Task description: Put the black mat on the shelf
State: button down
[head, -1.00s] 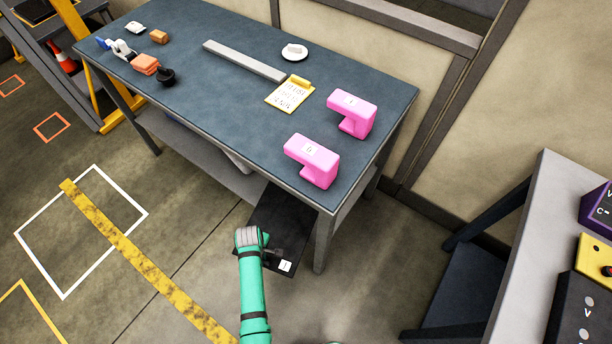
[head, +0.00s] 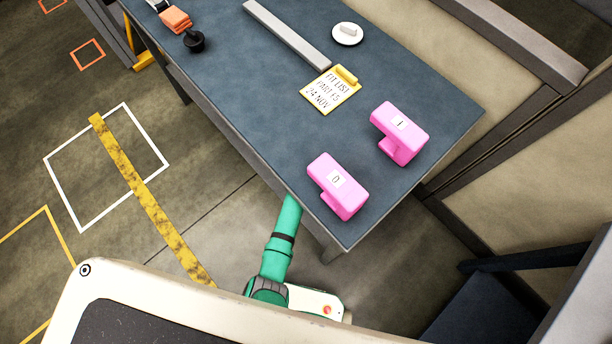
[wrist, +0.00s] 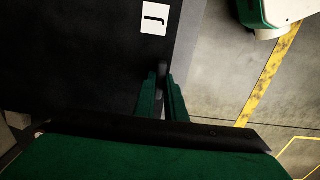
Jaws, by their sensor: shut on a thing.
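The black mat (wrist: 70,55) fills the upper left of the wrist view, with a white label bearing a black mark near its right edge. My gripper (wrist: 162,82) has its green fingers shut on the mat at its near right edge. A grey strip (wrist: 189,40) runs along the mat's right side and looks like the edge of the shelf under the table. I cannot tell whether the mat rests on it. In the head view my arm reaches under the table's front edge, and the tabletop hides the gripper, the mat and the shelf.
The blue-grey table (head: 250,90) carries two pink blocks (head: 337,186) near its right end, a yellow clipboard (head: 330,90), a grey bar (head: 287,35) and a white dish (head: 347,34). A table leg (head: 325,240) stands right of my arm. The floor at left is open.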

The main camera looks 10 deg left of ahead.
jog(key=f, duration=0.2)
jog(key=shift+s+d+f, duration=0.3)
jog(key=shift+f, duration=0.7)
jog(key=shift+a+f, duration=0.2)
jog(key=shift+f, duration=0.3)
jog(key=shift+w+d+f, duration=0.1)
jog(key=shift+f, duration=0.45)
jog(key=c, duration=1.7)
grip_release()
jog(key=shift+c, duration=0.2)
notch_tip(320, 180, up, 11)
jog(key=shift+f, duration=0.1)
